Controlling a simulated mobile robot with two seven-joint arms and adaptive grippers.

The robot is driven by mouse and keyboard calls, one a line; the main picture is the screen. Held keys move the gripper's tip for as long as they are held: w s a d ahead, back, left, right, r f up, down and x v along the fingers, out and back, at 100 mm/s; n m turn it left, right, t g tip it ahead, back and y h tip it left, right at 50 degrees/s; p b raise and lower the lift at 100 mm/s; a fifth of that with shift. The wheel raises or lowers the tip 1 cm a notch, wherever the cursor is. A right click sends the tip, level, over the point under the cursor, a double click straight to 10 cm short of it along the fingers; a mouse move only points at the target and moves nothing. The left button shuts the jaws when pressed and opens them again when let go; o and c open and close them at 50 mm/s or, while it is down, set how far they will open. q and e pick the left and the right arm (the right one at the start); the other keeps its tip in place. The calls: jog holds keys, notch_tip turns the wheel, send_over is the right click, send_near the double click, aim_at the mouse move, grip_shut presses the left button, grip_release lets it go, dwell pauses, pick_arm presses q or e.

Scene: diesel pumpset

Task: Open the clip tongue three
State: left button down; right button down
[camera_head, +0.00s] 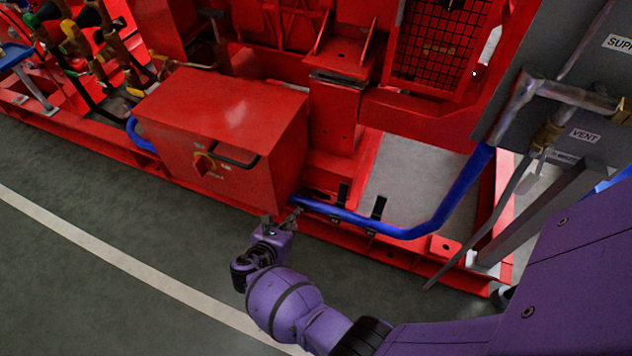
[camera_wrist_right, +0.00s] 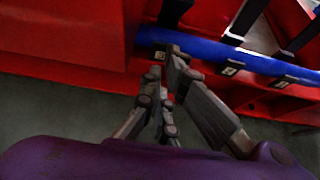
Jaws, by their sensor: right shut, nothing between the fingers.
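A blue hose (camera_head: 420,231) runs along the red base frame and is held by several dark clips. Two upright black clip straps show in the head view, one (camera_head: 343,193) nearer my gripper and one (camera_head: 379,207) further right. In the wrist view, small light clip tongues show under the hose (camera_wrist_right: 205,47): a left one (camera_wrist_right: 160,56), a middle one (camera_wrist_right: 231,68) and a right one (camera_wrist_right: 281,83). I cannot tell which is tongue three. My right gripper (camera_head: 296,212) is shut and empty, its tips just below the left tongue; contact is unclear. My left gripper is out of view.
A red box (camera_head: 222,125) with a rotary switch (camera_head: 204,163) and dark handle stands left of the clips. The red frame rail (camera_head: 400,257) runs below the hose. Grey panels (camera_head: 560,110) with pipes stand at right. The green floor (camera_head: 110,290) in front is clear.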

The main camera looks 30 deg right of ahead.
aim_at(297, 193)
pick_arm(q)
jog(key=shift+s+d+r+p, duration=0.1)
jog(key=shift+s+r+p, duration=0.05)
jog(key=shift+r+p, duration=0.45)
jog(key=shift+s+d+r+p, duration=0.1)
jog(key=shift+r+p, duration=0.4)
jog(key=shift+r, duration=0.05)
pick_arm(e)
jog(key=shift+g+y, duration=0.3)
jog(key=r, duration=0.1)
jog(key=w+d+r, duration=0.1)
jog(key=r, duration=0.2)
jog(key=shift+w+d, duration=0.25)
jog(key=shift+w, duration=0.15)
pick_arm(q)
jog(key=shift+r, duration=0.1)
